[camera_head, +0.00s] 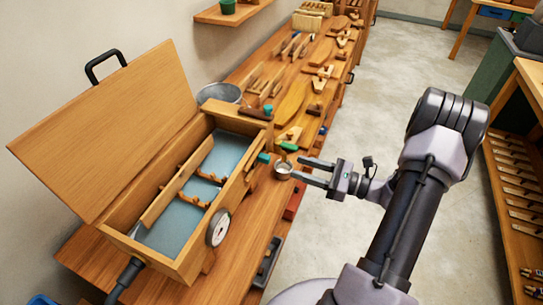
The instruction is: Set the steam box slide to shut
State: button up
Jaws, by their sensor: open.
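The steam box (185,262) is a long wooden box on the bench at the left, with its wide lid (110,130) raised and a blue-grey floor inside. A small teal piece (263,158) sticks out of its front wall near the far end. It may be the slide, but I cannot tell its setting. My gripper (298,168) is open, pointing left, to the right of the teal piece and apart from it. A small metal cup (283,170) shows between the teal piece and my fingertips. I see nothing held.
A round gauge (218,228) is on the box's front and a dark hose (125,280) at its near end. A metal bucket (219,93) stands behind the box. Tools and wooden parts cover the far bench. The floor (385,75) right of the bench is clear.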

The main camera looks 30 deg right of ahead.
aim_at(270, 158)
jog(key=b+x, duration=0.1)
jog(key=x, duration=0.9)
jog(key=shift+w, duration=0.1)
grip_shut()
dwell(0.9)
